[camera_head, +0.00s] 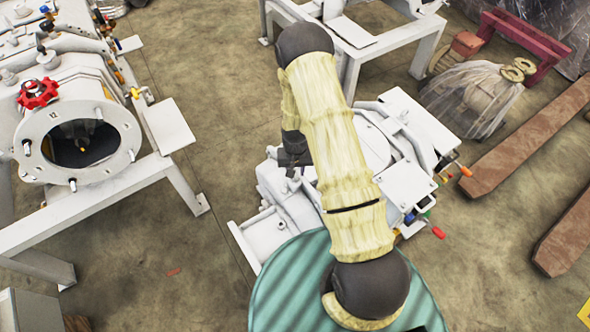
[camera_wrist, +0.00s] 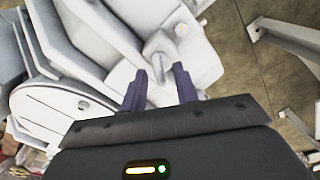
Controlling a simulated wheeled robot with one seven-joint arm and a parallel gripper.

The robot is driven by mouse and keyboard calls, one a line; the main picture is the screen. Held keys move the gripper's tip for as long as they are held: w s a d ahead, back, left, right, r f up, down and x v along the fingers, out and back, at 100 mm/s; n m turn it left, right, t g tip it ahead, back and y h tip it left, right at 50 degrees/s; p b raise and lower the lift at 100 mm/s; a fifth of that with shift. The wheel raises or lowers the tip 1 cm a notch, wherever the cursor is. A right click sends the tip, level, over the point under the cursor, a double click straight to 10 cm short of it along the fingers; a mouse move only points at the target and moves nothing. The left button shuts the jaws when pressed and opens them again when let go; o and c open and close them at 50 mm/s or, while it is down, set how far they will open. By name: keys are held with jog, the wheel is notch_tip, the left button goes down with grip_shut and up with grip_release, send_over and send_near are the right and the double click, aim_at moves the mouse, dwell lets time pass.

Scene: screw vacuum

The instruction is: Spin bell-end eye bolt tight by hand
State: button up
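My gripper (camera_wrist: 160,78) shows in the wrist view with its two dark fingers apart. The gap between the fingertips looks empty, with white machine surface behind it. A pale grey-white bolt-like piece (camera_wrist: 160,48) stands just beyond the fingertips, roughly in line with the gap; I take it to be the bell-end eye bolt, but its eye is not clear. It stands on the white machine (camera_wrist: 100,40). In the head view the white machine (camera_head: 262,232) is below my arm. There my gripper (camera_head: 292,160) is a dark shape over its left part, with the fingers unclear.
A second white machine with a round flanged opening (camera_head: 110,150) and red handwheel (camera_head: 38,93) stands at left. A round white lid (camera_wrist: 45,108) lies left in the wrist view. Brown beams (camera_head: 520,145) lie at right. Concrete floor (camera_head: 190,75) is open between the machines.

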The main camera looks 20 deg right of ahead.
notch_tip(320, 180, up, 17)
jog(key=p, duration=0.2)
jog(key=shift+r, duration=0.2)
dwell(0.5)
jog(key=s+r+t+p, duration=0.1)
jog(key=s+r+p, duration=0.4)
jog(key=r, duration=0.5)
jog(key=s+r+n+p, duration=0.1)
jog(key=s+r+p, duration=0.4)
jog(key=r, duration=0.6)
jog(key=s+r+n+t+p, duration=0.1)
jog(key=s+r+p, duration=0.4)
jog(key=r, duration=0.5)
jog(key=shift+r+t, duration=0.25)
jog(key=shift+t, duration=0.05)
jog(key=shift+w, duration=0.15)
